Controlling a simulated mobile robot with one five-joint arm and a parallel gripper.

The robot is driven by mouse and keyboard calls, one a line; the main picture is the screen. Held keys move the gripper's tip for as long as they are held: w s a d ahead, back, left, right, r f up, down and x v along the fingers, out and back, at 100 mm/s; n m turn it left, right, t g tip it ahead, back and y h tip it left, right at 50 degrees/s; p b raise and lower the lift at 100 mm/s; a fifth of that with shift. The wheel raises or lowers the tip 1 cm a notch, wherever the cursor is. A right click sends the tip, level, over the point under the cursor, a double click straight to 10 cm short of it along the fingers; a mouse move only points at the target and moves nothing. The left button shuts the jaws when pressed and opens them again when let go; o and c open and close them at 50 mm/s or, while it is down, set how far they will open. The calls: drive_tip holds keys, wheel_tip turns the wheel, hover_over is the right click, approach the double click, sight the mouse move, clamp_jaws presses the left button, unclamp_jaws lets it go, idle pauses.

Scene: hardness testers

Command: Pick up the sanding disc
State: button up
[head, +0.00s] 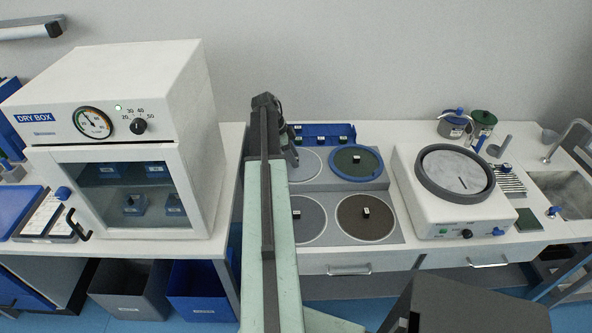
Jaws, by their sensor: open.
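Several round discs lie on a grey panel (328,238) on the bench, right of my arm. They are a light grey disc (304,165) at the back left, a dark green disc (352,162) in a blue ring, a grey disc (309,225) and a brown disc (366,224). Each front disc has a small labelled block near it or on it. I cannot tell which one is the sanding disc. My gripper (292,156) is open at the far end of my arm, over the back left disc's edge and mostly hidden by the arm.
A white dry box (180,80) stands left of my arm. A polishing machine (455,210) with a round platen stands to the right, before a sink (570,190). A blue rack (325,130) is behind the discs. Bins (200,290) stand below the bench.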

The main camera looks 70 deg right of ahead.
drive_tip(key=shift+r, duration=0.1)
clamp_jaws()
drive_tip(key=shift+r, duration=0.15)
